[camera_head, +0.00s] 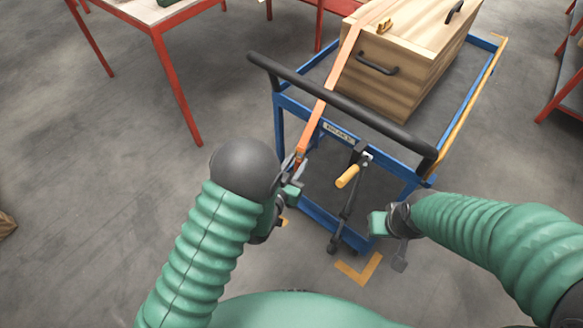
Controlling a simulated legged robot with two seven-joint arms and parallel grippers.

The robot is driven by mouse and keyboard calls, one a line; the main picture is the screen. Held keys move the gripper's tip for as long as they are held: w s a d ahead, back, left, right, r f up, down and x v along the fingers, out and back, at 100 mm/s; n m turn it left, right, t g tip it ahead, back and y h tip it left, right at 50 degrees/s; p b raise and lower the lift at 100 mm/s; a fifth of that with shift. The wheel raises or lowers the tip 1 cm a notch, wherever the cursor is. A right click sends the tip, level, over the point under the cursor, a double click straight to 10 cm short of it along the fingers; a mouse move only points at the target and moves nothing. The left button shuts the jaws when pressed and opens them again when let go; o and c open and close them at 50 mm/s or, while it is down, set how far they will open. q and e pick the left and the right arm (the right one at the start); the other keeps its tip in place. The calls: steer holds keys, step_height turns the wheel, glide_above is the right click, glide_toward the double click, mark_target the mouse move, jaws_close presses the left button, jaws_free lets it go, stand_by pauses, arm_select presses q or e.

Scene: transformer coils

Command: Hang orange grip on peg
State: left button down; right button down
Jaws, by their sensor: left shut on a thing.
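A flat orange strap (318,118) runs from the wooden crate, over the cart's black push bar, down to my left gripper (291,178). My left gripper is shut on the strap's lower end, where small metal parts show; its fingers partly hide this end. A yellow-orange cylindrical grip (347,176) sits on a dark upright mechanism at the cart's near side, to the right of my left gripper and apart from it. My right gripper (388,232) is lower right of this grip; its jaw gap cannot be made out. I cannot single out a peg.
A blue cart (407,172) with a black push bar (345,112) carries a wooden crate (400,58). Red-legged tables stand at the upper left (176,88) and right edge (562,98). A yellow corner mark (358,272) lies below the cart.

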mark_target(304, 156)
arm_select(q)
steer(key=shift+w+d+f+b, duration=0.1)
steer(key=shift+w+d+b, duration=0.05)
steer(key=shift+w+d, duration=0.55)
steer(key=shift+w+d+f+b, duration=0.15)
steer(key=shift+w+d, duration=0.25)
steer(key=shift+w, duration=0.45)
steer(key=shift+w+d+f+b, duration=0.1)
steer(key=shift+w+d+b, duration=0.25)
steer(key=shift+w, duration=0.15)
steer(key=c, duration=1)
jaws_free()
steer(key=shift+s, duration=0.1)
